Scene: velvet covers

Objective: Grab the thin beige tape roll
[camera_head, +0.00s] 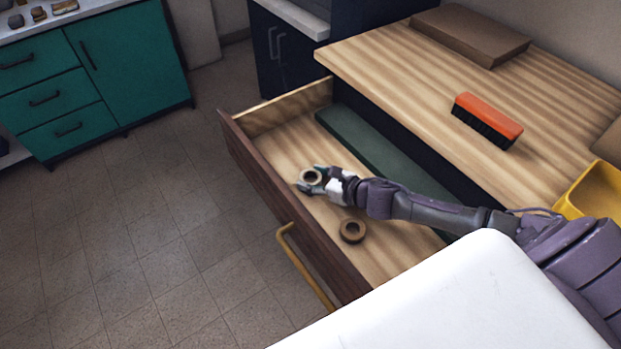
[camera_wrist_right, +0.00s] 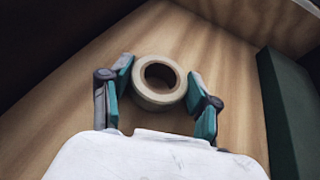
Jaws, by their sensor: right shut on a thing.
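The thin beige tape roll (camera_head: 312,183) is in the open drawer, between the fingers of my right gripper (camera_head: 310,179). In the right wrist view the beige roll (camera_wrist_right: 158,101) shows its round hole towards the camera. The teal fingers of my right gripper (camera_wrist_right: 160,88) are on either side of it, shut on it. I cannot tell whether the roll is clear of the drawer floor. A second, browner tape roll (camera_head: 352,240) lies on the drawer floor nearer the front of the picture. My left gripper is not in view.
The wooden drawer (camera_head: 270,192) is pulled out, with a dark green slab (camera_head: 365,142) along its inner side. On the worktop are an orange brush (camera_head: 488,113), a brown flat box (camera_head: 470,35) and a yellow bin (camera_head: 585,190). A green cabinet (camera_head: 130,65) stands far left.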

